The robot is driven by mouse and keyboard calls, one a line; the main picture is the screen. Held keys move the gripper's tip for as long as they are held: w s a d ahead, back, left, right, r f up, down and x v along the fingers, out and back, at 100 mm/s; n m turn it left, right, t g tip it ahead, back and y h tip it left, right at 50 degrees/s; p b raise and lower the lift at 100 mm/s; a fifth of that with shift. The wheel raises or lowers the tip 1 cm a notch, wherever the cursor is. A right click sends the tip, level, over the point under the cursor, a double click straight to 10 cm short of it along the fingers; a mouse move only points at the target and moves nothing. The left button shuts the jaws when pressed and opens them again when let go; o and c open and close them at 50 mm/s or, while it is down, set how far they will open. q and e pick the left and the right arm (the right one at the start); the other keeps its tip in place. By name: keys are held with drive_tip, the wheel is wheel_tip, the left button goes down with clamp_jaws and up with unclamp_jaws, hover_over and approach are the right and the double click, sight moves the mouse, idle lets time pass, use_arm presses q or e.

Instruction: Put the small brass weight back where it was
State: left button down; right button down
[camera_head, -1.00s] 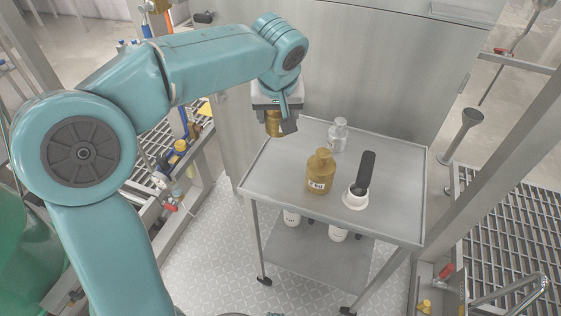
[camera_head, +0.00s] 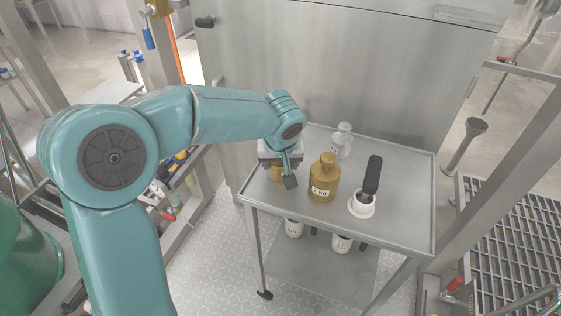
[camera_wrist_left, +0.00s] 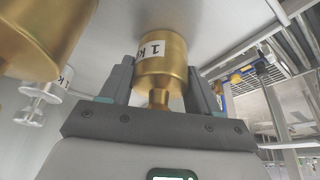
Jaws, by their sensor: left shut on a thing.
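The small brass weight (camera_head: 275,173), labelled 1 kg, is between the fingers of my left gripper (camera_head: 282,178). In the left wrist view, the weight (camera_wrist_left: 162,62) is upright, its narrow neck towards the palm and its body between the fingers. It is at or just over the left part of the steel trolley top (camera_head: 400,228); I cannot tell whether it touches. The larger brass weight (camera_head: 323,186), labelled 2 kg, stands to its right and shows large at left in the left wrist view (camera_wrist_left: 38,38). My right gripper is not in view.
A silver weight (camera_head: 342,143) stands at the back of the trolley top. The front left of the top is bare. A steel cabinet (camera_head: 330,70) is behind.

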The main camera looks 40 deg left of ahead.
use_arm(q)
drive_tip(key=shift+r, duration=0.15)
drive_tip(key=shift+c, duration=1.2)
unclamp_jaws()
drive_tip(key=shift+s+d+r, duration=0.1)
drive_tip(key=shift+r, duration=0.15)
drive_tip(key=p+v, duration=0.2)
drive_tip(key=v, duration=0.9)
drive_tip(key=shift+s+r, duration=0.15)
